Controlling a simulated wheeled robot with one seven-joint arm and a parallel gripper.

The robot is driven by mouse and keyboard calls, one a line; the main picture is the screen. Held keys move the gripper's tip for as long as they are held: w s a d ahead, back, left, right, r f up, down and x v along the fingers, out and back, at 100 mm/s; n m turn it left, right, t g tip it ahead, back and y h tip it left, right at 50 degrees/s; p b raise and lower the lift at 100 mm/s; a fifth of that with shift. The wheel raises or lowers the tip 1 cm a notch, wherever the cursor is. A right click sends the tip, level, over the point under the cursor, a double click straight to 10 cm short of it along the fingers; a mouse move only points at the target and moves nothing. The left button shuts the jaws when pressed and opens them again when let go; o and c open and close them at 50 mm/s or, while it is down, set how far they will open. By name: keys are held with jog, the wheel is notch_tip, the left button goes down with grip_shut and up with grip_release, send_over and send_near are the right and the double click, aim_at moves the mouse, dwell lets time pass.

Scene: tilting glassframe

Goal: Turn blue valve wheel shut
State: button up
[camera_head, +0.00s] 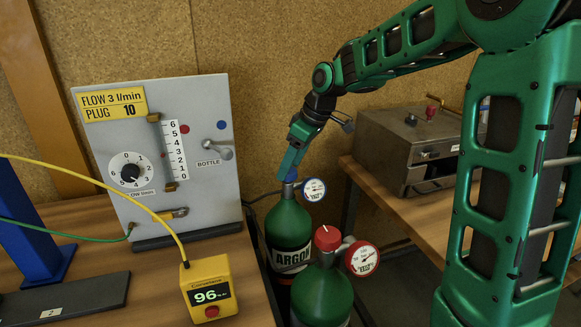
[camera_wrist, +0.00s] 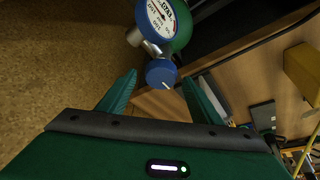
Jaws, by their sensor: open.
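The blue valve wheel (camera_wrist: 161,72) shows in the wrist view, with a white mark on it. In the head view only a bit of the wheel (camera_head: 291,175) shows atop the green ARGON bottle (camera_head: 288,226); my gripper covers the rest. My gripper (camera_wrist: 159,77) is open in the wrist view, its two green fingers spread, with the wheel between their tips. I see gaps on both sides and no clear contact. In the head view my gripper (camera_head: 291,170) comes down on the wheel from above. A blue-rimmed gauge (camera_head: 313,189) sits beside the wheel.
A second green bottle (camera_head: 322,297) with a red wheel (camera_head: 327,238) and red gauge (camera_head: 362,258) stands close in front. A grey flow panel (camera_head: 205,113) and a yellow meter (camera_head: 210,285) reading 96 are at left. A metal box (camera_head: 402,150) sits on the right bench.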

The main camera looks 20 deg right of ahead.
jog(key=shift+w+a+f, duration=0.1)
jog(key=shift+a+f, duration=0.05)
jog(key=shift+f, duration=0.25)
